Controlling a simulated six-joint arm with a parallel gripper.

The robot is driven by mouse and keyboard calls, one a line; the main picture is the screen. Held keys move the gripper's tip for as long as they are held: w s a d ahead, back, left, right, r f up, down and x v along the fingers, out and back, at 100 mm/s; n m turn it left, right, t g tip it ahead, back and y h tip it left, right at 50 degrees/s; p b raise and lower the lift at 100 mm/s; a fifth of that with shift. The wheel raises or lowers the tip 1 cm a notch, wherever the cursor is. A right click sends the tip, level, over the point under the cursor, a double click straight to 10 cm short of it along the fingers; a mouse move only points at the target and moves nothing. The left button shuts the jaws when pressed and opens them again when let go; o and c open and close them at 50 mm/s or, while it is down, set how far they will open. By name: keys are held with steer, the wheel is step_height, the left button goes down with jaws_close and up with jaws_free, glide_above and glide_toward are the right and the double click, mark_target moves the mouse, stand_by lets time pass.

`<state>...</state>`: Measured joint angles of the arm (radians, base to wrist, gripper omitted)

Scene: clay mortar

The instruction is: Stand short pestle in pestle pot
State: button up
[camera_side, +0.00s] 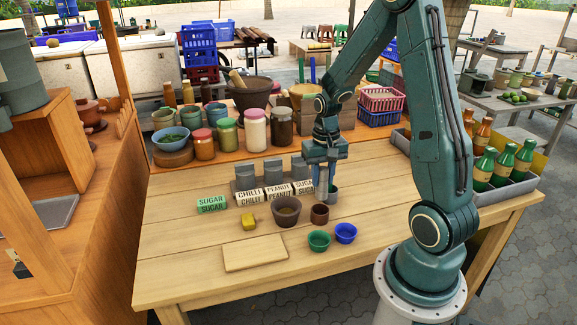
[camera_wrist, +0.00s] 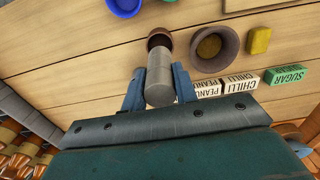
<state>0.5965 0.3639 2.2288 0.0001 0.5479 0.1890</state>
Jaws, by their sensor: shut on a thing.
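The short pestle shows as a grey cylinder (camera_wrist: 159,78) between the two fingers of my gripper (camera_wrist: 158,88). My gripper is shut on it, and its far end overlaps the small brown pot (camera_wrist: 158,33) in the wrist view. In the side view my gripper (camera_side: 324,188) points down over the table. A dark grey-green shape (camera_side: 332,190) shows at its fingertips; I cannot tell whether it is the pestle or a pot. The small brown pot (camera_side: 320,214), likely the pestle pot, stands in front, apart from the fingers. Its inside is mostly hidden.
A brown mortar (camera_side: 286,211) stands left of the small pot. Green (camera_side: 319,240) and blue (camera_side: 346,233) bowls stand in front. Labelled blocks (camera_side: 250,195) and grey blocks (camera_side: 272,170) stand to the left. A yellow block (camera_side: 248,221) and board (camera_side: 255,253) lie front-left.

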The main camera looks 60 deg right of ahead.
mark_target(322, 194)
steer(key=shift+f, duration=3.35)
steer(key=o, duration=1)
steer(key=shift+o, duration=0.2)
steer(key=shift+r, duration=0.1)
steer(key=shift+r, duration=6.8)
steer(key=shift+a, duration=0.1)
